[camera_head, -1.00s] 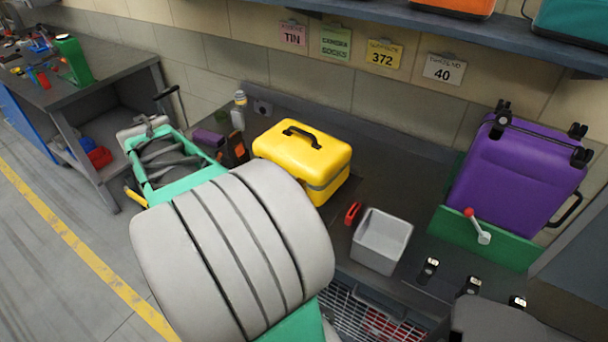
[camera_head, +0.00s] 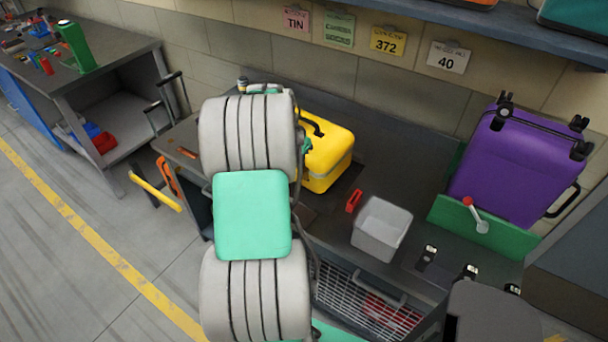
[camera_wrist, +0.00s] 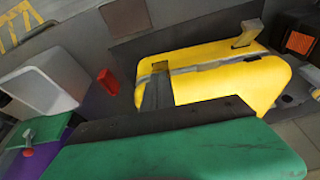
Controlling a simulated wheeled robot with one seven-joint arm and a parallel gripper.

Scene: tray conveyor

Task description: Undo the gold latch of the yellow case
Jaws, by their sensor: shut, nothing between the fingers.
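The yellow case (camera_head: 328,160) stands closed on the dark bench, its left part hidden behind my arm in the head view. The wrist view shows the yellow case (camera_wrist: 215,88) close up and turned, with a grey band across it. A small gold part (camera_wrist: 160,67) on the band looks like a latch; a second tan piece (camera_wrist: 247,36) sticks out farther right. My gripper (camera_wrist: 157,90) seems to be the narrow grey shape in front of the left gold part. It is shut and empty; I cannot tell whether it touches the latch. The head view hides its tips.
A red item (camera_head: 354,200) and a grey bin (camera_head: 381,228) stand right of the case. Farther right are a green panel (camera_head: 500,232) with a red-knobbed lever and a purple suitcase (camera_head: 510,170). A shelf (camera_head: 470,22) overhangs the back.

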